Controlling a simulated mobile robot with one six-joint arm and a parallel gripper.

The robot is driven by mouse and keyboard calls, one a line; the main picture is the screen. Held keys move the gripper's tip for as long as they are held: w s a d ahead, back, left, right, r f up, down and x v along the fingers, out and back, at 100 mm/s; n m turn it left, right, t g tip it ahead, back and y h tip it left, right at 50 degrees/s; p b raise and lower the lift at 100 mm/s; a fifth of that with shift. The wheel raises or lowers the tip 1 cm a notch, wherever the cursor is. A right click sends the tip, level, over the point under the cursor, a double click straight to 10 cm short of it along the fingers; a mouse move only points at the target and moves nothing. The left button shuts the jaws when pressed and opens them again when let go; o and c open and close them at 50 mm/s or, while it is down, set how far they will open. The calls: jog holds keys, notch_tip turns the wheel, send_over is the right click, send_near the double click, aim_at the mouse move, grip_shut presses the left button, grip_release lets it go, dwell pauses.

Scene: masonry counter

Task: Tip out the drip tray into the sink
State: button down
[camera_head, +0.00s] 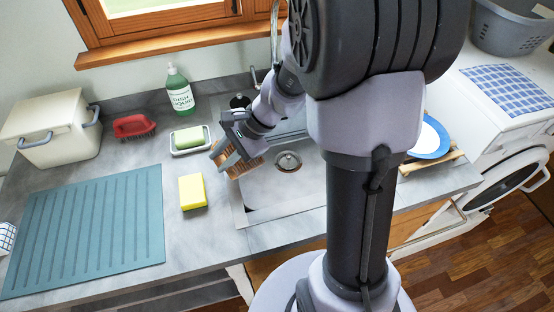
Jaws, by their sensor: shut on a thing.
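My gripper (236,142) is at the left edge of the sink, shut on a small tan, slatted thing with grey edges, seemingly the drip tray (238,165). The tray is tilted. Its right part overlaps the sink (285,192) in the picture, and its left part shows against the counter. Its upper side is partly hidden by my gripper, and I cannot tell if liquid is in it. The sink is a grey metal basin with a round drain (288,161). My arm hides its right part.
Left of the sink are a yellow sponge (192,192), a green block in a white dish (189,139), a green soap bottle (180,90), a red brush (134,126), a white bin (52,128) and a teal ribbed mat (85,230). A blue-rimmed plate (430,139) stands right.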

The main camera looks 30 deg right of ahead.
jog(key=w+a+g+h+p, duration=0.1)
jog(key=a+p, duration=0.1)
jog(key=p, duration=0.4)
jog(key=w+a+f+g+h+p, duration=0.1)
jog(key=a+h+p, duration=0.1)
jog(key=p, duration=0.5)
jog(key=w+a+f+h+p, duration=0.1)
jog(key=w+a+p, duration=0.1)
jog(key=p, duration=0.4)
jog(key=shift+a+g+h, duration=0.3)
jog(key=shift+g, duration=0.1)
jog(key=p, duration=0.5)
jog(key=shift+w+a+r+h, duration=0.15)
jog(key=shift+w+a+h, duration=0.1)
jog(key=shift+a+h, duration=0.05)
jog(key=p, duration=0.5)
jog(key=shift+a+g+h, duration=0.25)
jog(key=shift+g+h, duration=0.05)
jog(key=shift+w+a+p, duration=0.2)
jog(key=shift+a+p, duration=0.15)
jog(key=shift+p, duration=0.8)
jog(key=shift+w+a+f+h+p, duration=0.15)
jog(key=shift+f+h+p, duration=0.1)
jog(key=shift+h+p, duration=0.25)
jog(key=shift+f, duration=0.1)
